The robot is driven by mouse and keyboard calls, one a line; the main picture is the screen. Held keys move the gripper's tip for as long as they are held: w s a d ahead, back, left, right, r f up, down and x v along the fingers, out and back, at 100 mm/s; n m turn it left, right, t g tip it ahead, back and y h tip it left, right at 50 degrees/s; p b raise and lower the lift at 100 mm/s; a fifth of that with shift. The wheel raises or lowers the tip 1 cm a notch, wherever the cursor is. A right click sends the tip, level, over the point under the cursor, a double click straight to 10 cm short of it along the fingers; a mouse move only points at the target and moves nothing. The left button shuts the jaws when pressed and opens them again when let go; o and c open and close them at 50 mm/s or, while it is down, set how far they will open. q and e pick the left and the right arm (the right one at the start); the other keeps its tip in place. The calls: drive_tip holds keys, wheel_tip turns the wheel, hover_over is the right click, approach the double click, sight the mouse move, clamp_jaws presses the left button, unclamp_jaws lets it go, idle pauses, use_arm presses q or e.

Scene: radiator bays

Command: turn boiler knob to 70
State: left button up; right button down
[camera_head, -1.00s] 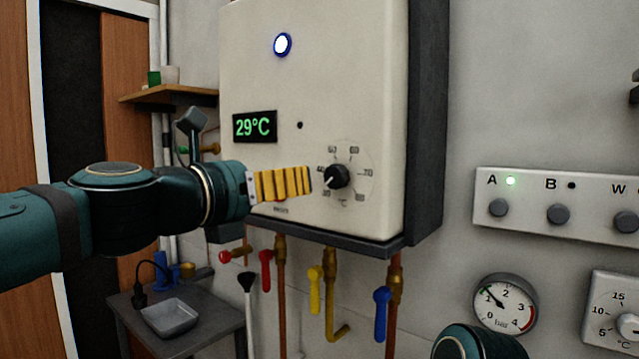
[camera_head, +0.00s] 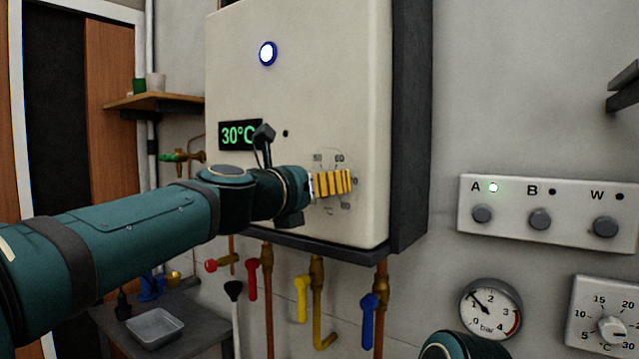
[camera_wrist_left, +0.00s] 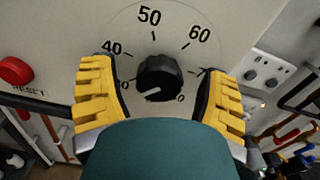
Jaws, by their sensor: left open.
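The boiler knob (camera_wrist_left: 160,78) is black and round, with a white mark at its lower left near the low end of the scale. The dial numbers 40, 50 and 60 show around it in the left wrist view. My left gripper (camera_head: 335,183) is open, with its yellow fingers on both sides of the knob; it also shows in the left wrist view (camera_wrist_left: 160,100). Gaps show between the fingers and the knob. In the head view the gripper hides the knob. The boiler (camera_head: 300,85) has a green display (camera_head: 238,134) reading 30°C. My right gripper is out of view.
A red reset button (camera_wrist_left: 15,71) lies left of the dial. Red, yellow and blue valve handles (camera_head: 368,308) hang below the boiler. A switch panel (camera_head: 560,207), a pressure gauge (camera_head: 490,309) and a thermostat (camera_head: 605,318) are on the wall at right.

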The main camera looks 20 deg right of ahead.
use_arm(q)
drive_tip(key=c, duration=1.2)
